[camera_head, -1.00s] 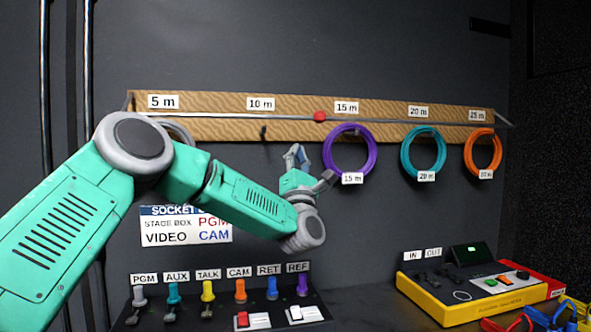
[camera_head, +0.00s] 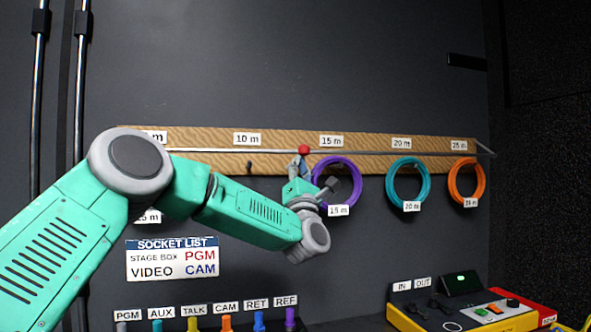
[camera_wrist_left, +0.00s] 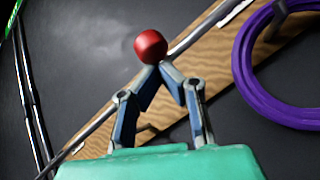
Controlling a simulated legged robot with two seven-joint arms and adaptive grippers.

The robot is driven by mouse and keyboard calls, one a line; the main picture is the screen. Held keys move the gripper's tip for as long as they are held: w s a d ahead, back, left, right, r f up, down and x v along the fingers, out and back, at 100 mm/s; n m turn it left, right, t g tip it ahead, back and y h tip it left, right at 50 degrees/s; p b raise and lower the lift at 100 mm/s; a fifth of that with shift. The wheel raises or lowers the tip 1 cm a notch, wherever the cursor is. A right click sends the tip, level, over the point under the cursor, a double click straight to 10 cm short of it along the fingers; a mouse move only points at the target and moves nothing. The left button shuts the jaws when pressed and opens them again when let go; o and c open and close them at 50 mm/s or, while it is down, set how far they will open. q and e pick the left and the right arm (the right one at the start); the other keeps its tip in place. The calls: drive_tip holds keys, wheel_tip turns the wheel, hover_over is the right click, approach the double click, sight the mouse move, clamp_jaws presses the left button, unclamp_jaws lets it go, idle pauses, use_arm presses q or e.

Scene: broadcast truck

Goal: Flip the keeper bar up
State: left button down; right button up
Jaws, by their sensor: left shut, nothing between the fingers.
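The keeper bar (camera_head: 230,151) is a thin grey rod running across the front of the wooden board, with a red knob (camera_head: 304,150) near its middle. My left gripper (camera_head: 298,160) is just below the red knob, its fingertips close under it. In the left wrist view the red knob (camera_wrist_left: 151,46) stands just beyond the fingertips (camera_wrist_left: 160,66), which are together with nothing between them. Whether the tips touch the knob or bar I cannot tell. The bar also shows in the left wrist view (camera_wrist_left: 195,34). My right gripper is out of view.
A purple coil (camera_head: 337,182) hangs right beside my left gripper. A teal coil (camera_head: 407,182) and an orange coil (camera_head: 467,180) hang further right. The wooden board (camera_head: 210,164) carries length labels. Sockets line the bottom, and a yellow-edged box (camera_head: 460,310) stands lower right.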

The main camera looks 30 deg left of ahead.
use_arm(q)
drive_tip(key=shift+s+d+r+n+g+p, duration=0.2)
drive_tip(key=shift+r+g, duration=0.1)
drive_tip(key=shift+r, duration=0.1)
drive_tip(key=shift+s+d+r+n+g+p, duration=0.1)
drive_tip(key=shift+d+r+g+p, duration=0.05)
drive_tip(key=shift+r+g, duration=0.2)
wheel_tip(320, 180, up, 18)
drive_tip(key=w+a+n+g+h+p, duration=0.1)
drive_tip(key=g+h+p, duration=0.8)
drive_tip(key=p, duration=1.4)
drive_tip(key=shift+w+a+f+n+g+p, duration=0.15)
drive_tip(key=shift+a+n+g+p, duration=0.15)
drive_tip(key=shift+a+n+g, duration=0.45)
drive_tip(key=shift+r, duration=0.2)
